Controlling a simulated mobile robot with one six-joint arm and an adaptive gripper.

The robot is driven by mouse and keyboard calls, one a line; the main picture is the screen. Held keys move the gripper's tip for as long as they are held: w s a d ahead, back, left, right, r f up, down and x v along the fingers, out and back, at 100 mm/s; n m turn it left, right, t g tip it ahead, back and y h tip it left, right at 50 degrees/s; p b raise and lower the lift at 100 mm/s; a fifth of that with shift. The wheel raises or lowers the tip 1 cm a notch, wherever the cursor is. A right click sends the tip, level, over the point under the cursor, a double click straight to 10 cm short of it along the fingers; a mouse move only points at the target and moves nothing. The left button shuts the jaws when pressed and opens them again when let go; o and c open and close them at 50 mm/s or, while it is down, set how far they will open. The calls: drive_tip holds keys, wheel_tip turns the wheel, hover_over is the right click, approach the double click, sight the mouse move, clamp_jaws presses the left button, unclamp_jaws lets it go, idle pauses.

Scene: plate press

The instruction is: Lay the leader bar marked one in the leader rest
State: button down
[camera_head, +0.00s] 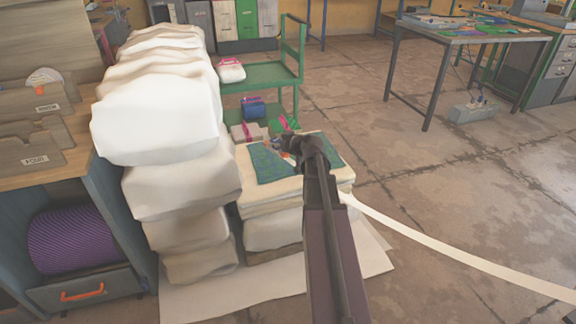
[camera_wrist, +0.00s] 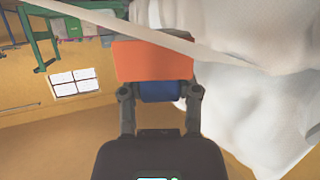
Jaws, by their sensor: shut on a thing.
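My gripper (camera_head: 284,150) is at the end of my dark arm, in front of the patterned blue-green sheets in the head view. In the wrist view my gripper (camera_wrist: 160,98) has its fingers shut on an orange-and-blue piece (camera_wrist: 152,60). Its orange face is wide, and its blue part sits between the fingers. No number shows on it, so I cannot tell whether it is the leader bar marked one. I cannot make out the leader rest in either view.
A tall stack of white bundles (camera_head: 160,110) stands on the left beside a wooden-topped bench (camera_head: 90,155). A green trolley (camera_head: 262,82) is behind. A lower cream stack (camera_head: 262,205) carries the sheets. A white strip (camera_head: 450,250) runs right. Open floor lies right.

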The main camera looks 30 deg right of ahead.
drive_tip(key=d+f+b, duration=0.1)
drive_tip(key=f+b, duration=0.2)
drive_tip(key=f, duration=0.1)
drive_tip(key=d+f+b, duration=0.1)
drive_tip(key=f+b, duration=0.3)
drive_tip(key=d+f+b, duration=0.2)
drive_tip(key=f+b, duration=0.2)
drive_tip(key=shift+w+f, duration=0.15)
drive_tip(key=shift+f, duration=0.15)
drive_tip(key=shift+w+a, duration=0.1)
drive_tip(key=b, duration=0.2)
hover_over(247, 183)
drive_tip(key=d, duration=0.1)
drive_tip(key=shift+s+f, duration=0.35)
drive_tip(key=shift+f, duration=0.35)
drive_tip(key=shift+a, duration=0.1)
drive_tip(key=shift+w+a+f, duration=0.15)
drive_tip(key=shift+w+a, duration=0.3)
drive_tip(key=shift+a, duration=0.05)
drive_tip(key=shift+f+b, duration=1.65)
drive_tip(key=shift+b, duration=0.05)
drive_tip(key=shift+f, duration=0.1)
drive_tip(key=shift+c, duration=1.7)
unclamp_jaws()
drive_tip(key=shift+s, duration=0.1)
